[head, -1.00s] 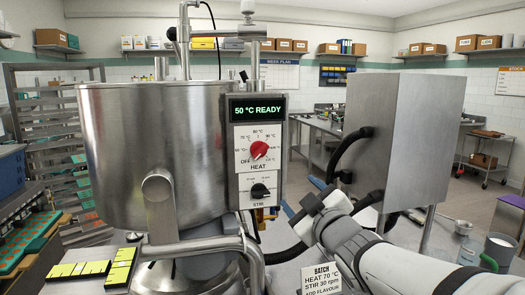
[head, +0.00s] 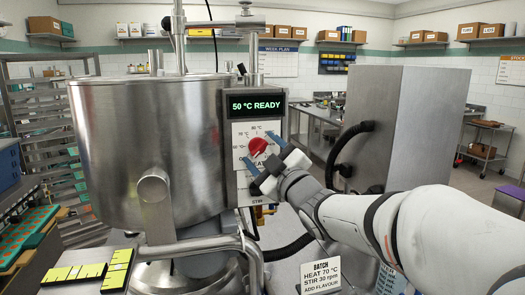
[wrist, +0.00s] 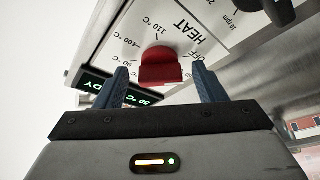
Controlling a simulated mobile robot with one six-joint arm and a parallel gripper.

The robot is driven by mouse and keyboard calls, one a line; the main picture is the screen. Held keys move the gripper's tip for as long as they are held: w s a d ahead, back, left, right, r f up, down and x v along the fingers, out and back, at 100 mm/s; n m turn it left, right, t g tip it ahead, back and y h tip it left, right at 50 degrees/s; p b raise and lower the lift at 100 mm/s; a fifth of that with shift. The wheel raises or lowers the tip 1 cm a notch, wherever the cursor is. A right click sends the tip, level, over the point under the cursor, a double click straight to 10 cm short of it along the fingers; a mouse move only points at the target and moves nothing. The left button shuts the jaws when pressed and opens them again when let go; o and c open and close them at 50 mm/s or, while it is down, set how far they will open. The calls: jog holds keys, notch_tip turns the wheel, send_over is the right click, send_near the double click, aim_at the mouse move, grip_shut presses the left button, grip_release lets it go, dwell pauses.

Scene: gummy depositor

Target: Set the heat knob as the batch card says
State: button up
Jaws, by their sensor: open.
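The red heat knob (head: 257,146) sits on the white dial panel of the kettle's control box. In the wrist view the knob (wrist: 160,68) lies between my two blue fingers, with a gap on each side. My gripper (head: 261,153) is open in front of the dial, and its fingers (wrist: 160,76) are above right and below left of the knob in the head view. The display (head: 257,105) reads 50 °C READY. The batch card (head: 320,274) reads HEAT 70 °C, STIR 30 rpm, ADD FLAVOUR. The knob's pointer is too unclear to read.
The black stir knob (wrist: 280,10) shows in the wrist view beside the heat dial; my gripper hides it in the head view. The steel kettle (head: 150,150) stands left of the panel. A steel cabinet (head: 415,130) with black hoses stands to the right.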

jog(key=shift+c, duration=0.4)
jog(key=c, duration=0.9)
jog(key=shift+f+b, duration=0.1)
jog(key=shift+b, duration=0.3)
